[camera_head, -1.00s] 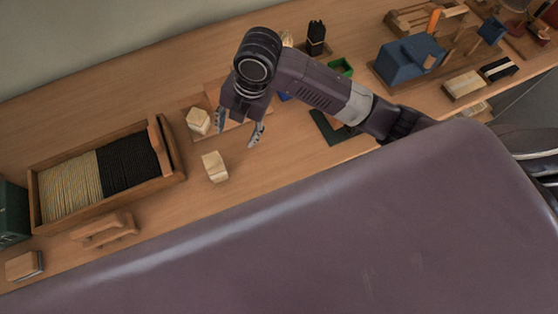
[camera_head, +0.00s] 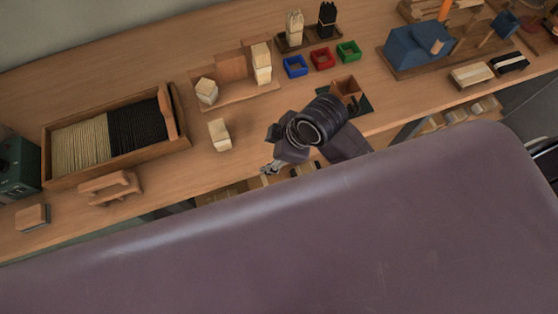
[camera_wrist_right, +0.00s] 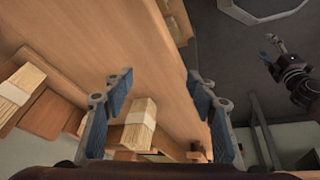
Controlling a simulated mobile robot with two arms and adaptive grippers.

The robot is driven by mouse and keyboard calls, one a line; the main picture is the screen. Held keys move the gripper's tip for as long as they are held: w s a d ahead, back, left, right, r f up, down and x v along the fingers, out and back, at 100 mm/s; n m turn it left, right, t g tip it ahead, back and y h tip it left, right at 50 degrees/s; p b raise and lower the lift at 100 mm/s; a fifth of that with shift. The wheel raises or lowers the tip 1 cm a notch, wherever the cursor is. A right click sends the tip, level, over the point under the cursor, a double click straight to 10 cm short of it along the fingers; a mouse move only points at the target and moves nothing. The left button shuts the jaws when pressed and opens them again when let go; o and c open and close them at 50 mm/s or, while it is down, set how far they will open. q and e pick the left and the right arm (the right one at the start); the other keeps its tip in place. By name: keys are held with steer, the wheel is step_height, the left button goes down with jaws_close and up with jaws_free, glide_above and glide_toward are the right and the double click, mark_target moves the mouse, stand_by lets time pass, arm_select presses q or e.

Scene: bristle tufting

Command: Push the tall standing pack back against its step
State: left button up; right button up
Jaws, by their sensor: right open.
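The tall standing pack (camera_head: 261,63), a pale bristle bundle with a white band, stands upright at the right end of a low wooden stand (camera_head: 235,95). A wooden upright block (camera_head: 230,66), perhaps its step, is beside it; I cannot tell if they touch. A second pack (camera_head: 207,91) sits tilted at the stand's left end. A third pack (camera_head: 219,134) stands on the table in front. My right gripper (camera_head: 271,168) is at the table's front edge, apart from all packs. It is open and empty in the right wrist view (camera_wrist_right: 160,98). A dark arm end (camera_wrist_right: 285,65) there may be my left gripper; its jaws are unclear.
A bristle tray (camera_head: 174,110) lies left. Blue (camera_head: 295,66), red (camera_head: 322,59) and green (camera_head: 348,51) bins stand right of the stand, with a bundle holder (camera_head: 310,40) behind. A brown box (camera_head: 346,88) is near my right arm. Table between stand and front edge is mostly clear.

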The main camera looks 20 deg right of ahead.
steer(key=shift+s+d+f+m, duration=0.35)
steer(key=shift+s+d+m, duration=0.35)
steer(key=shift+s+m, duration=0.15)
stand_by(0.9)
steer(key=s+d+m+h, duration=0.3)
steer(key=s+d+m, duration=0.6)
steer(key=d, duration=0.2)
step_height(320, 180, down, 25)
steer(key=s+g, duration=0.1)
steer(key=s+d+f+g, duration=0.1)
steer(key=s+d+f, duration=0.1)
steer(key=s+f, duration=1.5)
steer(key=shift+s+d+h, duration=0.3)
steer(key=shift+s, duration=0.2)
